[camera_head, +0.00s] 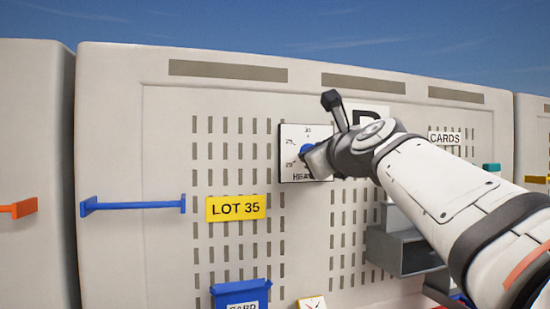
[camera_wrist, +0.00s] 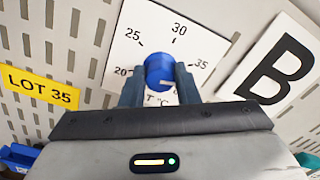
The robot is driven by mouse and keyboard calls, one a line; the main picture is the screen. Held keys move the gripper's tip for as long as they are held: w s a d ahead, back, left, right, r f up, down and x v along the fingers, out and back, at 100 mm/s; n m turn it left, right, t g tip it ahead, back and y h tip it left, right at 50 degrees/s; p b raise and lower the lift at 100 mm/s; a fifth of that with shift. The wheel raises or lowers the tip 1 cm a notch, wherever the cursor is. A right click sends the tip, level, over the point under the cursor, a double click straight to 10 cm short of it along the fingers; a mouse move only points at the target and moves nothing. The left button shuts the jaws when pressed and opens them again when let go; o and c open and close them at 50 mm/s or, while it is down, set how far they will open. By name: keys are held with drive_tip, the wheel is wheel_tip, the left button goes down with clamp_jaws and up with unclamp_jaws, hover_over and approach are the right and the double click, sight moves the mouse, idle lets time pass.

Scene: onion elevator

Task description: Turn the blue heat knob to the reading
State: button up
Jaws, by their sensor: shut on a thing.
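The blue heat knob (camera_head: 306,149) sits on a white dial plate (camera_head: 290,167) on the perforated panel. In the wrist view the knob (camera_wrist: 158,68) is between the two fingers of my gripper (camera_wrist: 158,84), which is shut on it. The dial plate (camera_wrist: 203,32) there shows 20, 25, 30 and 35, with tick marks around the knob. A small pale mark shows on the knob's lower right face; I cannot tell exactly which number it points to. In the head view my gripper (camera_head: 316,156) covers the plate's right part.
A yellow LOT 35 sign (camera_head: 236,207) is left below the dial. A blue rail (camera_head: 130,205) sticks out farther left. A grey box (camera_head: 405,254) is below my arm. A small white dial (camera_head: 312,302) is cut off at the bottom edge.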

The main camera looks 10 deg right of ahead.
drive_tip(key=shift+w+d+f+m+b, duration=0.15)
drive_tip(key=shift+m+b, duration=2.4)
drive_tip(key=shift+m, duration=2.9)
drive_tip(key=shift+s+f+m+b, duration=0.1)
drive_tip(key=shift+m+b, duration=2.45)
drive_tip(key=shift+m, duration=2.95)
drive_tip(key=shift+w+d+f+m+b, duration=0.15)
drive_tip(key=shift+m+b, duration=2.4)
drive_tip(key=shift+m, duration=2.9)
drive_tip(key=shift+s+a, duration=0.1)
drive_tip(key=o, duration=1)
drive_tip(key=shift+r, duration=0.1)
drive_tip(key=shift+s, duration=0.1)
